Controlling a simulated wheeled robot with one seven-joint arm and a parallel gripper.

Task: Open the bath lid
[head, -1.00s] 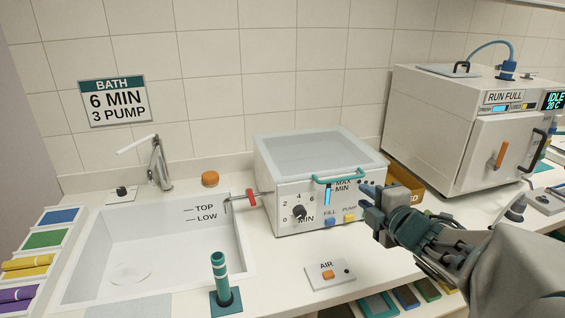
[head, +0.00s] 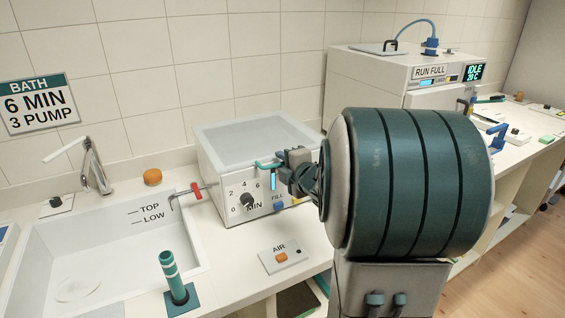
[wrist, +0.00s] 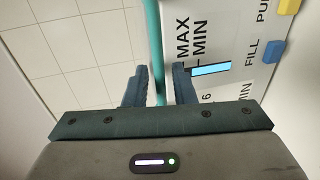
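The bath is a white box with a grey translucent lid (head: 255,134) on top; the lid lies shut. Its teal handle (head: 267,166) runs along the front top edge. My gripper (head: 284,165) is at the handle, partly hidden by my arm in the head view. In the wrist view the handle bar (wrist: 157,60) passes between the two blue fingers of my gripper (wrist: 160,88). The fingers stand apart, with a gap showing between the bar and the right finger. The right part of the bath is hidden behind my arm.
A sink (head: 120,235) with a tap (head: 95,165) lies left. A red valve lever (head: 196,191) is between sink and bath. An AIR switch plate (head: 283,256) and a teal striped post (head: 172,275) stand in front. A white steriliser-like box (head: 370,88) stands behind right.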

